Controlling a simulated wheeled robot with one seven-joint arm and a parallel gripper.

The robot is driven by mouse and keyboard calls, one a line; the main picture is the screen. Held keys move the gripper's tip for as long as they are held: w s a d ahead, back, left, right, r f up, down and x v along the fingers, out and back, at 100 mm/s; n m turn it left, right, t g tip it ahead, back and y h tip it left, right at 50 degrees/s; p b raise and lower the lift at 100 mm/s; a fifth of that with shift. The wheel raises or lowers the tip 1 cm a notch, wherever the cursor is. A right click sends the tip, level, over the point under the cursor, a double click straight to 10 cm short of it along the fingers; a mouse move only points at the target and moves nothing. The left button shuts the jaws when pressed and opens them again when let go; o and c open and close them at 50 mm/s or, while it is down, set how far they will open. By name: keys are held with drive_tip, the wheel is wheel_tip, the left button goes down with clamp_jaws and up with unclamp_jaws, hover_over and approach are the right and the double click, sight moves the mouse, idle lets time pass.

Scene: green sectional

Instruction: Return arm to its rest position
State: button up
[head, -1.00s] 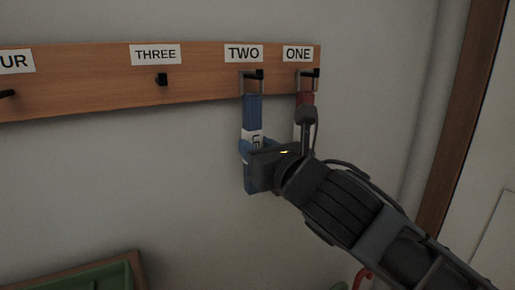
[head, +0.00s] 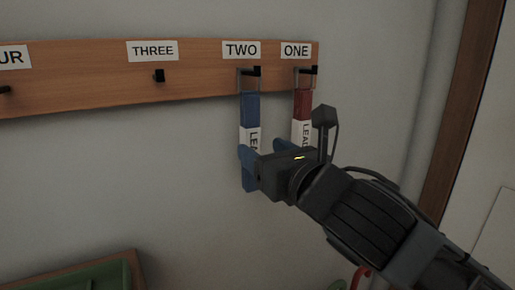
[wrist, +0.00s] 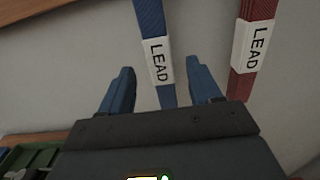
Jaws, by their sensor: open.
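My gripper (head: 247,163) is open, its two blue fingers apart, in front of the lower part of the blue lead in the head view. In the wrist view my gripper (wrist: 163,88) has the blue lead (wrist: 154,50) hanging beyond and between its fingers, not gripped. The blue lead (head: 250,112) hangs by its metal loop from the hook under the sign TWO (head: 241,50). The red lead (head: 303,104) hangs from the hook under the sign ONE (head: 296,50); it also shows in the wrist view (wrist: 256,50). My gripper and arm hide the lower ends of both leads in the head view.
The wooden hook rail (head: 100,80) runs along the wall. The hook under THREE (head: 159,76) is empty. A green-lined wooden tray (head: 90,275) is at the lower left. A brown door frame (head: 455,120) stands at the right. The wall left of my gripper is clear.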

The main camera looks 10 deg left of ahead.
drive_tip(key=s+r+m+t+y, duration=0.2)
drive_tip(key=s+r+m, duration=0.2)
drive_tip(key=s+m, duration=0.55)
drive_tip(key=s+d+f+m+t+h+p, duration=0.1)
drive_tip(key=s+d+f+m+h, duration=0.55)
drive_tip(key=m, duration=0.65)
drive_tip(key=s+d+f+m+t+h+p, duration=0.1)
drive_tip(key=s+d+f+m+h+p, duration=0.15)
drive_tip(key=s+d+f+m, duration=0.65)
drive_tip(key=s+d+f+m+g+h, duration=0.1)
drive_tip(key=s+d+f+m, duration=0.1)
drive_tip(key=s, duration=0.5)
drive_tip(key=s+d+f+m+g+h, duration=0.1)
drive_tip(key=s+d+f+m, duration=0.2)
drive_tip(key=s, duration=0.4)
drive_tip(key=s+d+f+m+g+h, duration=0.1)
drive_tip(key=s+d+f+m+g, duration=0.1)
drive_tip(key=s+d+m, duration=0.2)
drive_tip(key=s+m, duration=0.2)
drive_tip(key=s, duration=0.1)
drive_tip(key=shift+d+f+p, duration=0.15)
drive_tip(key=shift+d+p, duration=0.2)
drive_tip(key=shift+p, duration=0.05)
